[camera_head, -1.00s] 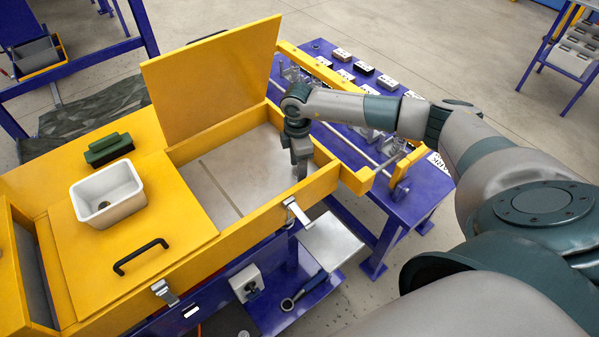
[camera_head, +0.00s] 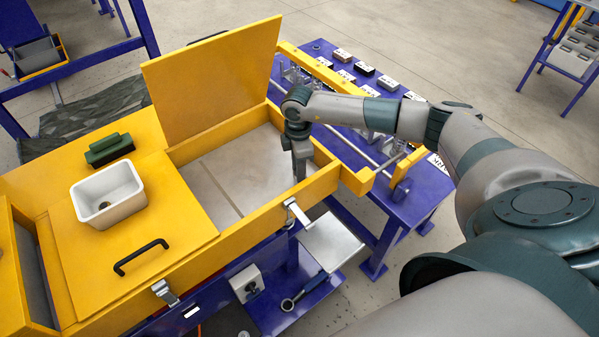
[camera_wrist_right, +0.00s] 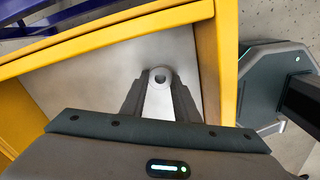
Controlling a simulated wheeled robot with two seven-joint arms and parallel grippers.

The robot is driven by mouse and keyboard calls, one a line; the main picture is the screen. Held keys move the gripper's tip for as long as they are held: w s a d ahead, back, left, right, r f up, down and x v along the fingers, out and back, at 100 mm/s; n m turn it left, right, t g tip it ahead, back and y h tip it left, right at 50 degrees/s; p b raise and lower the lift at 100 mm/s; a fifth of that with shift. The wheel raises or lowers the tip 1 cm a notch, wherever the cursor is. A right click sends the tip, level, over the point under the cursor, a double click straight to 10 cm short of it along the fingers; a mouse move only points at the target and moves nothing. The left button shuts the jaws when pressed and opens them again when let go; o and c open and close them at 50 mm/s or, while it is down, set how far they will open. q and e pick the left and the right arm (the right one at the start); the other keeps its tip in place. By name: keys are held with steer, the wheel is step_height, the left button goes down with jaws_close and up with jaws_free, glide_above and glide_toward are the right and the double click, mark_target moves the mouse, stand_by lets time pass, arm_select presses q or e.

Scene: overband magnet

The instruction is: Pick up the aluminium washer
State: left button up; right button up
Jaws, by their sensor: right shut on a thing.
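My right gripper (camera_head: 300,174) reaches down into the open bay of the yellow box, near its right wall. In the right wrist view the fingers (camera_wrist_right: 160,98) are shut on a light grey metal piece with a rounded end and a dark hole, which I take for the aluminium washer (camera_wrist_right: 160,86). It lies between the fingers, just over or touching the grey floor (camera_head: 212,190) of the bay; I cannot tell which. The fingers hide part of it. In the head view the washer cannot be made out. My left gripper is not in view.
The yellow box (camera_head: 180,262) has walls around the bay and a raised lid (camera_head: 212,85) behind it. A white tub (camera_head: 120,212) and a green-handled block (camera_head: 108,149) stand on its left part. A blue table (camera_head: 425,190) with several small blocks stands behind at right.

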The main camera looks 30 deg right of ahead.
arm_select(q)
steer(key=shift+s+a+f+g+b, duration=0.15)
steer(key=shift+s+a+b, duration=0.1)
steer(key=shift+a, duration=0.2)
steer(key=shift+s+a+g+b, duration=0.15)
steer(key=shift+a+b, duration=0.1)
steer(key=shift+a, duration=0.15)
arm_select(e)
step_height(320, 180, up, 10)
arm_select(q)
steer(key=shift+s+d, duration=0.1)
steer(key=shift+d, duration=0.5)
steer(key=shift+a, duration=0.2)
arm_select(e)
steer(key=shift+a, duration=0.1)
